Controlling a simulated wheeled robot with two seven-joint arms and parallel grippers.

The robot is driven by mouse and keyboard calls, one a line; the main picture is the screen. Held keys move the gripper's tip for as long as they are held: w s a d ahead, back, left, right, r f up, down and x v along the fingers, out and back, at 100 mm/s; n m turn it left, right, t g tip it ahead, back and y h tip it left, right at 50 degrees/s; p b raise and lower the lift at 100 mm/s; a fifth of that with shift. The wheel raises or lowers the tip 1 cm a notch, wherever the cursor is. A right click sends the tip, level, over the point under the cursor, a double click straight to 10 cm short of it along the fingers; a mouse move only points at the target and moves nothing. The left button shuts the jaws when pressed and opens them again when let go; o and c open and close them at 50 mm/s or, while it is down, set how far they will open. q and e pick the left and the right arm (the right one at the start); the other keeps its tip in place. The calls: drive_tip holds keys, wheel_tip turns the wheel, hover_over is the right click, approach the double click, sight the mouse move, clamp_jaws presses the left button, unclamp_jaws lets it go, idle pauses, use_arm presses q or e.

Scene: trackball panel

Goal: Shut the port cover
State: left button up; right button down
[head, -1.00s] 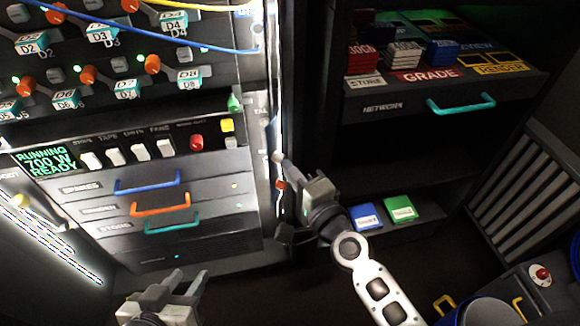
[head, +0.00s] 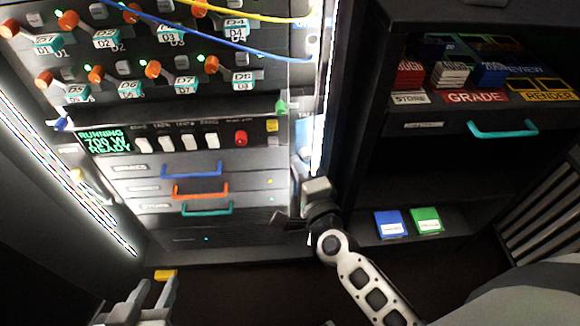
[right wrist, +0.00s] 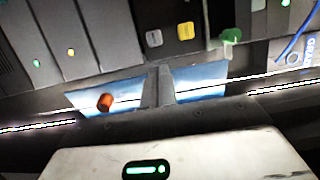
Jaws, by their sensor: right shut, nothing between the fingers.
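I cannot clearly make out the port cover. A pale blue surface with an orange knob (right wrist: 105,103) shows in the right wrist view, and I cannot tell whether it is the cover. My right gripper (right wrist: 154,76) is shut and empty, its fingers in front of this blue surface. In the head view the right gripper (head: 316,187) is at the rack's lower right edge, and its fingertips are hard to make out. My left gripper (head: 154,284) is at the bottom left with its fingers apart, below the rack. A small yellow piece (head: 165,274) shows at its fingertips.
The rack has a switch panel (head: 178,142) and drawers with blue (head: 191,171), orange (head: 200,190) and teal (head: 207,209) handles. Blue and yellow cables cross its top. A shelf cabinet (head: 440,185) stands right, holding a blue box (head: 390,223) and a green box (head: 427,221).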

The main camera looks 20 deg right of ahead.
drive_tip(key=shift+w+a, duration=0.25)
drive_tip(key=shift+w, duration=0.3)
idle(0.8)
idle(0.4)
